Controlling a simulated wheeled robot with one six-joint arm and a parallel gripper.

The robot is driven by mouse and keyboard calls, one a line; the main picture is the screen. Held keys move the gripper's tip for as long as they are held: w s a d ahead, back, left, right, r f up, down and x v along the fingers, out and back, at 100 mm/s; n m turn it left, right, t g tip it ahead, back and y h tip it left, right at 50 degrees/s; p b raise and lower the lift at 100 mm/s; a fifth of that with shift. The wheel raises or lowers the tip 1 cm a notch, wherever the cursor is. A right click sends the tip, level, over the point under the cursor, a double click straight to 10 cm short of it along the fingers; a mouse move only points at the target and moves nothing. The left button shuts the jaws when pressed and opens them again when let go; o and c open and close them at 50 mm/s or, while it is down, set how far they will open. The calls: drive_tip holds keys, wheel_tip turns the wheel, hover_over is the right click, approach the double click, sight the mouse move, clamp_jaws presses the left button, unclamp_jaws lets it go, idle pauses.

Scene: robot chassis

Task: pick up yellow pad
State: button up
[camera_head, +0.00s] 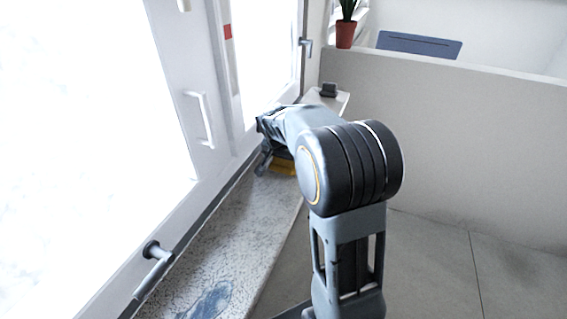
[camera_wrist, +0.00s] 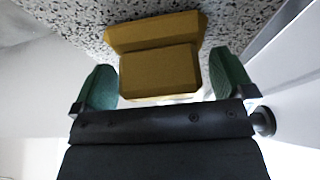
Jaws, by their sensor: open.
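The yellow pad (camera_wrist: 158,72) is a mustard-yellow block with a wider strip along its far side, resting on the speckled sill (camera_wrist: 85,22) in the wrist view. My gripper (camera_wrist: 160,84) is open, with one green-padded finger on each side of the pad's nearer part. A gap shows between each finger and the pad; I cannot tell how far down the fingers reach. In the head view the yellow pad (camera_head: 283,167) shows partly beneath my gripper (camera_head: 264,160), and my arm hides the rest.
The speckled stone sill (camera_head: 235,225) runs along the window frame (camera_head: 190,100) at the left. A window handle (camera_head: 155,268) sticks out over it. A small dark object (camera_head: 328,90) stands on a white ledge behind. A grey partition (camera_head: 460,140) stands at the right.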

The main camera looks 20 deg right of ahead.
drive_tip(key=c, duration=0.6)
drive_tip(key=shift+o, duration=0.2)
drive_tip(key=shift+r, duration=0.55)
wheel_tip(320, 180, up, 2)
drive_tip(key=shift+r, duration=0.15)
drive_tip(key=s+r+b, duration=0.1)
drive_tip(key=s+r, duration=0.8)
drive_tip(key=s, duration=0.5)
drive_tip(key=shift+a+r, duration=0.3)
drive_tip(key=shift+a, duration=0.1)
